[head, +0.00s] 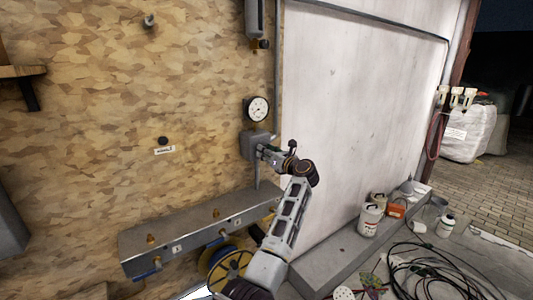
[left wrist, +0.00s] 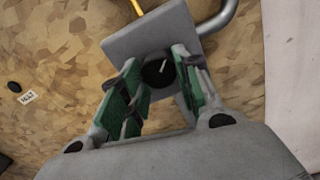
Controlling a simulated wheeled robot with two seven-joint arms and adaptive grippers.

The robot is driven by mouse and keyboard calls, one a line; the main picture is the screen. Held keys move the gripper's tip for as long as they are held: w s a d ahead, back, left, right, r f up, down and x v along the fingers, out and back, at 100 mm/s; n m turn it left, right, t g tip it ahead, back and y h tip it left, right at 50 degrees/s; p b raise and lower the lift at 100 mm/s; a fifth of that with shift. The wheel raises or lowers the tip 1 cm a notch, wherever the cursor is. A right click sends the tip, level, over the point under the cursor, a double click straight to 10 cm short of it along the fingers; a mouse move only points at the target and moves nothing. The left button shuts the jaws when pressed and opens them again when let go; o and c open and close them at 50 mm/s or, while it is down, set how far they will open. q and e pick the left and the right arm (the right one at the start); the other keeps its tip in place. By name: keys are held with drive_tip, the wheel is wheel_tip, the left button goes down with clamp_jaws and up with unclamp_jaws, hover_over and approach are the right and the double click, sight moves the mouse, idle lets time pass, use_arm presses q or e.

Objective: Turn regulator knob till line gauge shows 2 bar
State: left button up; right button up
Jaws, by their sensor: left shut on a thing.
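The line gauge (head: 258,109) is a round white dial with a dark rim on the board wall. It has a dark needle, but the reading is too small to tell. Below it is the grey regulator body (head: 253,146), which also shows in the left wrist view (left wrist: 122,43). The black regulator knob (left wrist: 158,73) has a pale mark line on its face and sits between the green-padded fingers. My left gripper (left wrist: 152,76) is shut on the knob. In the head view the left gripper (head: 268,153) reaches the regulator from the right and hides the knob.
A grey manifold box (head: 195,230) with brass fittings runs along the wall below. A yellow-rimmed reel (head: 213,253) is under it. A white panel (head: 355,100) stands to the right.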

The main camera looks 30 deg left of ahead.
use_arm(q)
drive_tip(key=shift+m+p, duration=1.95)
drive_tip(key=shift+m, duration=1.25)
drive_tip(key=o, duration=1)
drive_tip(key=shift+r, duration=0.15)
